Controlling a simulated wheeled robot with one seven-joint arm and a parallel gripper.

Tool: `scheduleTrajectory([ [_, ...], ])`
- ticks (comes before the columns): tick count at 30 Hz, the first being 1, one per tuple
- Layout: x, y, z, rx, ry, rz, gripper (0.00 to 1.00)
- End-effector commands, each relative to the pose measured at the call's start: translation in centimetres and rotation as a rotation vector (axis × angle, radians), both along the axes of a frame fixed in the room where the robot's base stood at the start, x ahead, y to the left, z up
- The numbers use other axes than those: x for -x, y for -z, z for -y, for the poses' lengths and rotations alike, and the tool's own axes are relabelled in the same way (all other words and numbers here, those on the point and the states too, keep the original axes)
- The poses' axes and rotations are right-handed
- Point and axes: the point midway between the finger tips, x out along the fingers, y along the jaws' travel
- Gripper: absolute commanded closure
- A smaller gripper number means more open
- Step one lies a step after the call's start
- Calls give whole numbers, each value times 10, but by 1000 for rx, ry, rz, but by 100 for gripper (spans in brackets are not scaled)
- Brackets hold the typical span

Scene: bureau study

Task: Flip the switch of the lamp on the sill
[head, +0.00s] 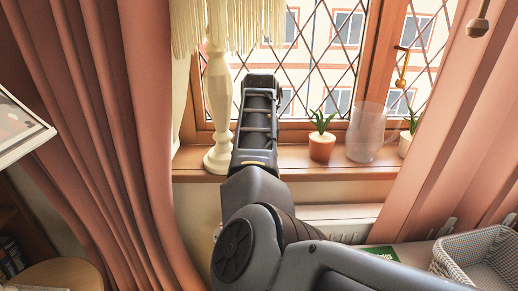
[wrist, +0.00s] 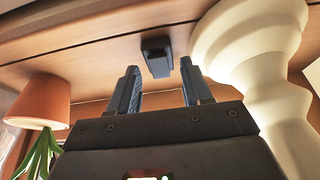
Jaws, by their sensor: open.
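The lamp (head: 219,105) stands on the window sill, with a cream turned column, a round foot and a fringed shade (head: 240,25). In the wrist view, its cream base (wrist: 262,50) is close on the right of my gripper (wrist: 159,66). My gripper is open, with its two dark fingers apart and nothing between them that I can see held. A small dark block (wrist: 156,57) shows at the sill, just beyond and between the fingertips; it looks like a switch, but its lever is not clear. In the head view my arm hides this block and my fingertips.
Pink curtains (head: 100,120) hang at both sides. A wicker basket (head: 480,262) stands at lower right.

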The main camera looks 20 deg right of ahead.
Motion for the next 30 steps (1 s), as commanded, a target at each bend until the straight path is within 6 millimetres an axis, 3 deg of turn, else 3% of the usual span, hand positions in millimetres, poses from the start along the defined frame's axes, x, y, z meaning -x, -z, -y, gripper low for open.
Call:
scheduleTrajectory([
  [8,-1,1,0,0,0,0,52],
  [23,0,1,0,0,0,0,100],
  [30,-1,-1,1,-5,0,-16,100],
])
